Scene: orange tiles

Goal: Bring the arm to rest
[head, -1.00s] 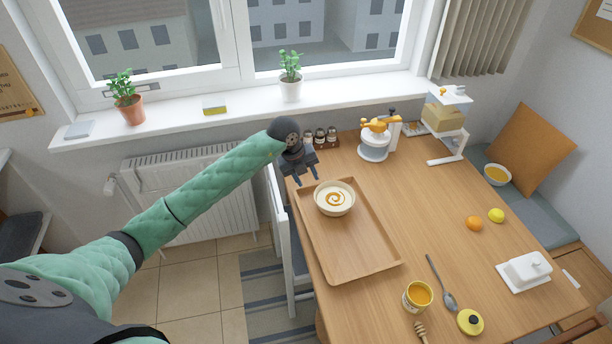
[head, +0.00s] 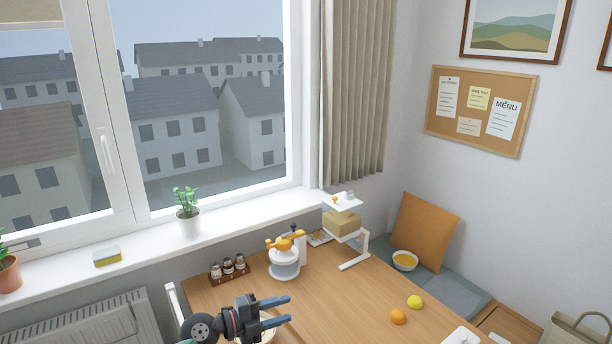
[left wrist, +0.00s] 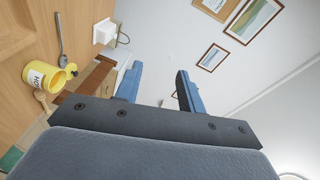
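My left gripper (head: 274,312) is at the bottom of the head view, above the near left part of the wooden table (head: 345,305). Its two blue fingers are apart and point right, with nothing between them. In the left wrist view the fingers (left wrist: 157,90) are also spread and empty, with wall and pictures beyond. A pale bowl (head: 268,330) is partly hidden behind the gripper in the head view. My right gripper is in neither view.
The table holds a spice rack (head: 229,268), a juicer (head: 285,260), a dispenser on a white stand (head: 342,222), an orange (head: 398,317) and a lemon (head: 414,302). The left wrist view shows a yellow honey jar (left wrist: 45,77) and a spoon (left wrist: 60,45).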

